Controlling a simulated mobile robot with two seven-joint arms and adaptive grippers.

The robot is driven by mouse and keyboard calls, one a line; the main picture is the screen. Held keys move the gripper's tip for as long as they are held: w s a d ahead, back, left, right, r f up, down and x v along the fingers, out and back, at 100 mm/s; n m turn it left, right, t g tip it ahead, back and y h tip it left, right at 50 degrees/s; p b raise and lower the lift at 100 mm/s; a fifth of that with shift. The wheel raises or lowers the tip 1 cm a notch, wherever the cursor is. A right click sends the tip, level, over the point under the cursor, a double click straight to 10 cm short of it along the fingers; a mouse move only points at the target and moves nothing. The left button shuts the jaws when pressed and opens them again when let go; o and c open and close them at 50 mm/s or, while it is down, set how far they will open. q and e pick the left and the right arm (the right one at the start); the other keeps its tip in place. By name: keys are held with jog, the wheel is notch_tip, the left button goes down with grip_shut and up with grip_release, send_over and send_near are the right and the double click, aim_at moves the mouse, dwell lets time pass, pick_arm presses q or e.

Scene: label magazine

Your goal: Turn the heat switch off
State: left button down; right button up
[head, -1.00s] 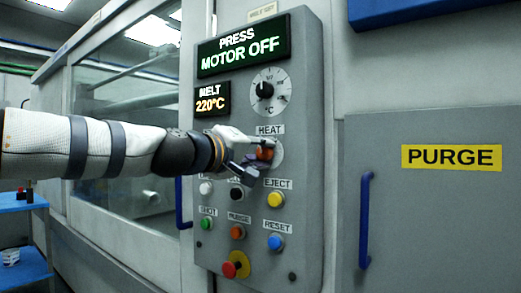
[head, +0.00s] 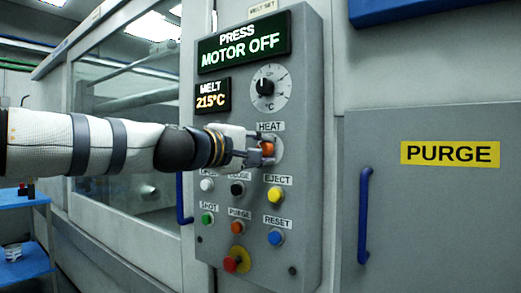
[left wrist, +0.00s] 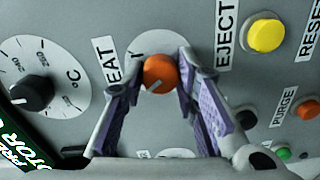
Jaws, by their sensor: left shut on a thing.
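The heat switch is an orange knob (head: 268,149) under the HEAT label on the grey control panel. My left gripper (head: 264,149) is shut on it, with one finger on each side. In the left wrist view the knob (left wrist: 160,70) sits between the purple-padded fingertips (left wrist: 161,78). A pale mark on the knob's face points to the lower left of that view. The fingers hide part of the knob in the head view. My right gripper is not in view.
Several push buttons sit below the knob, including yellow EJECT (head: 274,194) and blue RESET (head: 275,237). A temperature dial (head: 265,87) is above. The display (head: 212,96) reads MELT 215°C. A blue door handle (head: 364,216) stands out at right.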

pick_arm(q)
jog(key=c, duration=1.2)
grip_release()
jog(key=shift+c, duration=0.2)
jog(key=v, duration=1.2)
